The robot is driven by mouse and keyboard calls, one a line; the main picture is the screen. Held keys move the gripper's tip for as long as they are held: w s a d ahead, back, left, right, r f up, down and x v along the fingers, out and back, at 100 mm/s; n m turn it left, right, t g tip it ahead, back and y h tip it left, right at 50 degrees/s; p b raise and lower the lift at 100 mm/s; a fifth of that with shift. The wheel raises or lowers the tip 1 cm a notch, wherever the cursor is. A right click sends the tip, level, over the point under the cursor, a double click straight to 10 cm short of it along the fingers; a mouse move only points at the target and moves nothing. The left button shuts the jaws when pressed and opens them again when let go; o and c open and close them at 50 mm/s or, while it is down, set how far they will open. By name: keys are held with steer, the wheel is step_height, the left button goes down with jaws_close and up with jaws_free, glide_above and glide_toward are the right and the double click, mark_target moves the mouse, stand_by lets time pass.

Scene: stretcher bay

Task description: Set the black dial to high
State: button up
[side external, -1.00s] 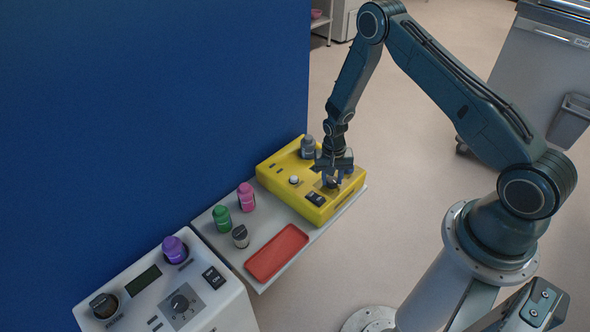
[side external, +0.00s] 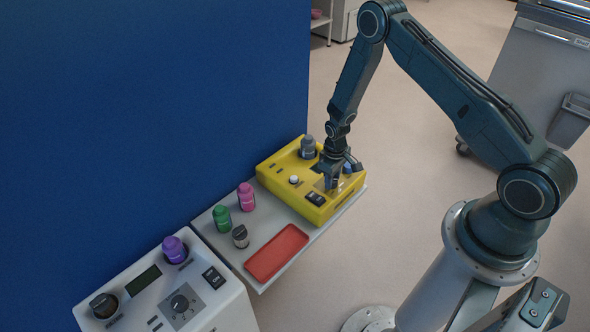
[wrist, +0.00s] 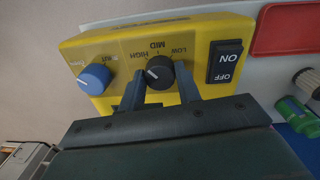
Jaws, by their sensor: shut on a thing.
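The black dial (wrist: 160,70) is on the yellow device (side external: 281,174); in the wrist view its face shows between my fingers. LOW, MID and HIGH are printed around its far side. A pale pointer mark shows on the dial's left part, on the side of HIGH; whether it lines up exactly is too small to tell. My gripper (wrist: 161,77) is shut on the dial, one finger on each side. In the side view my gripper (side external: 331,183) points down onto the device and hides the dial.
Close to the dial are a blue knob (wrist: 95,79) and an ON/OFF rocker switch (wrist: 225,62). A red tray (side external: 277,252) and pink, green and grey bottles stand on the shelf. A white device (side external: 214,298) has another dark dial (side external: 180,303).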

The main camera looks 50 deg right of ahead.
steer(key=shift+n, duration=0.5)
steer(key=o, duration=1)
steer(key=shift+c, duration=0.2)
steer(key=shift+r, duration=0.15)
step_height(320, 180, up, 14)
steer(key=shift+a+f, duration=0.2)
steer(key=shift+a, duration=0.1)
